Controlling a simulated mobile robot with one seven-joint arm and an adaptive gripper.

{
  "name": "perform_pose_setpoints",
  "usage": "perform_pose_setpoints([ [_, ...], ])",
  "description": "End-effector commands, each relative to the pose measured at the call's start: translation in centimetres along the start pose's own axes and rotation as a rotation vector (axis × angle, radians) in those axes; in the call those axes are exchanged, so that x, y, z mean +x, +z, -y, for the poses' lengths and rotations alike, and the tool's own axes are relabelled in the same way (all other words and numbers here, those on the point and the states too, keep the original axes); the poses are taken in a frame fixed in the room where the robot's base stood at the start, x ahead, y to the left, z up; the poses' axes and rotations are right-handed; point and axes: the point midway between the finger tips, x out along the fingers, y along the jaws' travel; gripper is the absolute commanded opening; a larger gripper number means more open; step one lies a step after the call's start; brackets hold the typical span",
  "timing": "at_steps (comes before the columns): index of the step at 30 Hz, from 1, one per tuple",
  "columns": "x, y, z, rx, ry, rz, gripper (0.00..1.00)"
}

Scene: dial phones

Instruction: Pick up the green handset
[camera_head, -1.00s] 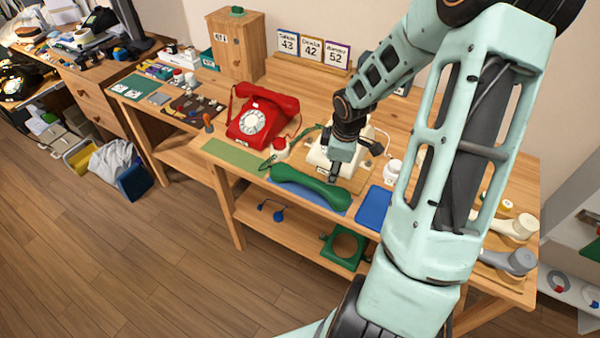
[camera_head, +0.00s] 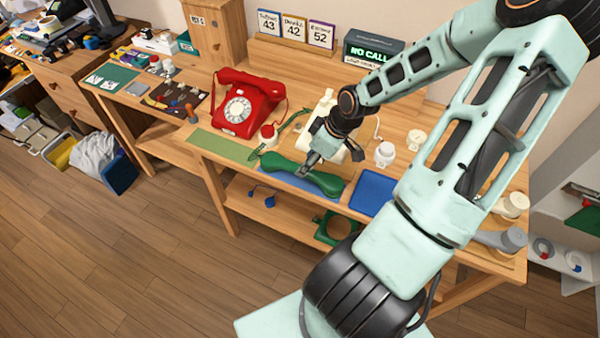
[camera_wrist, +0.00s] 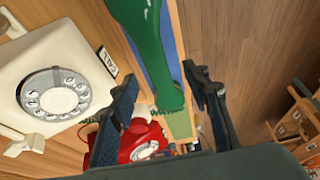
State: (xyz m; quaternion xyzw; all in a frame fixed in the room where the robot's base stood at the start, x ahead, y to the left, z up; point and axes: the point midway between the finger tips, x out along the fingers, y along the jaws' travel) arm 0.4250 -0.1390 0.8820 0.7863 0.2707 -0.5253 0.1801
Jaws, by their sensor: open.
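The green handset (camera_head: 292,176) lies across the blue mat (camera_head: 314,187) at the table's front edge. My gripper (camera_head: 307,167) is at the handset's middle, pointing down at it. In the wrist view the green handset (camera_wrist: 150,55) reaches down from the top toward the gap between my two dark fingers (camera_wrist: 157,95). The fingers are apart, one on each side of the handset's line. I cannot tell whether either finger touches it. The cream dial phone (camera_wrist: 50,85) stands just beside it, partly hidden behind my wrist in the head view.
A red dial phone (camera_head: 246,106) stands to the left behind a green mat (camera_head: 222,145). A blue mat (camera_head: 372,192) and a white knobbed piece (camera_head: 385,154) are to the right. A "NO CALL" box (camera_head: 371,51) stands at the back.

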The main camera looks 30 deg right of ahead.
Motion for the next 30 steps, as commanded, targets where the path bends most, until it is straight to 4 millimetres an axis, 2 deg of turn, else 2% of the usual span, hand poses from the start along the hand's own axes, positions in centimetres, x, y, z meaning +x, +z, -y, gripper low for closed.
perform_pose_setpoints([
  [3, 1.3, 0.0, 0.0, -0.001, -0.001, 0.001, 0.43],
  [8, 2.0, 0.0, -0.1, -0.001, 0.0, 0.0, 0.43],
  [18, 6.2, 0.0, -0.4, -0.002, 0.0, 0.0, 0.43],
  [28, 6.8, 0.0, -0.4, -0.001, 0.0, 0.0, 0.43],
  [30, 6.8, 0.0, -0.4, -0.001, 0.0, 0.0, 0.38],
])
